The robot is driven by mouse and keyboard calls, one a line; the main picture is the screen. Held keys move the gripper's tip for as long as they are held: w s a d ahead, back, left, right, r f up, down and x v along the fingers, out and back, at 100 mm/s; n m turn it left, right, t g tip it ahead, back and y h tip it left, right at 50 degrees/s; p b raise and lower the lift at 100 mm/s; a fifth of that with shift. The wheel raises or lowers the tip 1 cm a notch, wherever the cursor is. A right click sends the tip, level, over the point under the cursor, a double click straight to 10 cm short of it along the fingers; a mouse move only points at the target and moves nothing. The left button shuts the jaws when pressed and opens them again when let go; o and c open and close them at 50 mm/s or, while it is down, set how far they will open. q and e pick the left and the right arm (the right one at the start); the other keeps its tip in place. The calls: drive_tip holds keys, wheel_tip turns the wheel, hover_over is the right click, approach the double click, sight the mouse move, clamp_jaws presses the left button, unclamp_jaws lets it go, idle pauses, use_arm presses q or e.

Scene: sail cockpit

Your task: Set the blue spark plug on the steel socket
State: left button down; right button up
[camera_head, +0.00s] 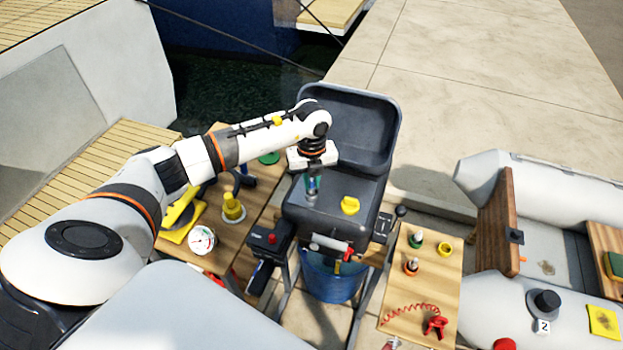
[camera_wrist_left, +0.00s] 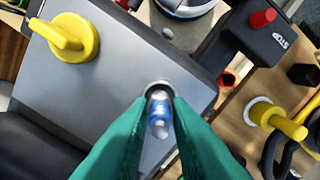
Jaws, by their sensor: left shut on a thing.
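The blue spark plug (camera_wrist_left: 160,125) is between the green fingers of my left gripper (camera_wrist_left: 160,108) in the left wrist view. The gripper is shut on it. A round steel rim, which looks like the steel socket (camera_wrist_left: 160,86), shows right at the plug's far end. I cannot tell whether the plug touches it or is a little above it. In the head view my left gripper (camera_head: 312,184) points down over the dark grey console top, with the steel socket (camera_head: 311,199) just under the fingertips. My right gripper is not in view.
A yellow knob (camera_head: 349,205) stands on the console right of the gripper. The console's raised back (camera_head: 352,115) rises behind. Left, a wooden table (camera_head: 235,246) holds a gauge (camera_head: 201,240) and yellow items. A right-hand board (camera_head: 424,285) holds small plugs and a red coiled cord.

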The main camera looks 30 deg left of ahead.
use_arm(q)
drive_tip(key=shift+f+b, duration=0.45)
drive_tip(key=shift+f, duration=0.2)
drive_tip(key=c, duration=1.6)
unclamp_jaws()
drive_tip(key=shift+r, duration=0.1)
drive_tip(key=shift+r+p, duration=3.9)
drive_tip(key=shift+r, duration=1.6)
